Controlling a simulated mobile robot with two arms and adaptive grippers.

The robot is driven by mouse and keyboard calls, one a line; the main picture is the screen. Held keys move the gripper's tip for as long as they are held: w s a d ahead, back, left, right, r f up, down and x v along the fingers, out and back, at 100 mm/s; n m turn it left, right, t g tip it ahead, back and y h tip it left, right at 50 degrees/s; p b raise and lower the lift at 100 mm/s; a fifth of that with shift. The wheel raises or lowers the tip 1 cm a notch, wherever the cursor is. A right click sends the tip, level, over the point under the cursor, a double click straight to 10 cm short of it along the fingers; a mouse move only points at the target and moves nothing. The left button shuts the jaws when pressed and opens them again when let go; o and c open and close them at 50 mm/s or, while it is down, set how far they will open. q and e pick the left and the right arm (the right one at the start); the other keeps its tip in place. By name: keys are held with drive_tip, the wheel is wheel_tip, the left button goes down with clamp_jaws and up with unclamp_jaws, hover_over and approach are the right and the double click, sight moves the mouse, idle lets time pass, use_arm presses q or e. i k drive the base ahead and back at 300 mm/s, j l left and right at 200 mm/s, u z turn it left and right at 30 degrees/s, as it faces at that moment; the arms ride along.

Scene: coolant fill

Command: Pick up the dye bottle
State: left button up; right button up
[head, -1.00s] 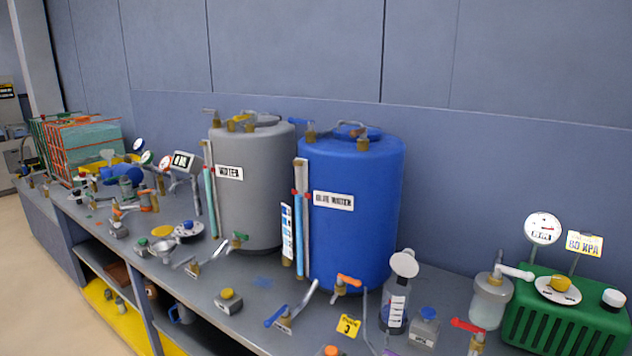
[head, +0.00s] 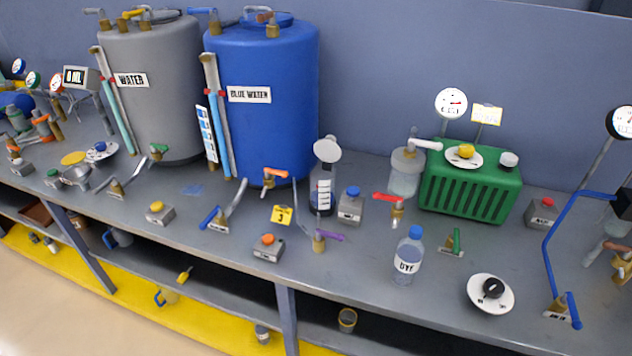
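The dye bottle (head: 407,258) stands upright on the grey bench top, right of centre and near the front edge. It is a clear bottle with a blue cap and a white label reading DYE. Nothing covers it from this view. Neither of my grippers shows in the head view.
A white dial with a black knob (head: 490,293) lies right of the bottle, and a small green-handled valve (head: 454,243) is just behind. The green box (head: 470,192) stands further back. An orange-button box (head: 268,247) and purple-handled valve (head: 321,240) are to the left.

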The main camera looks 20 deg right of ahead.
sight(409, 251)
drive_tip(key=z, duration=1.15)
drive_tip(key=i, duration=0.1)
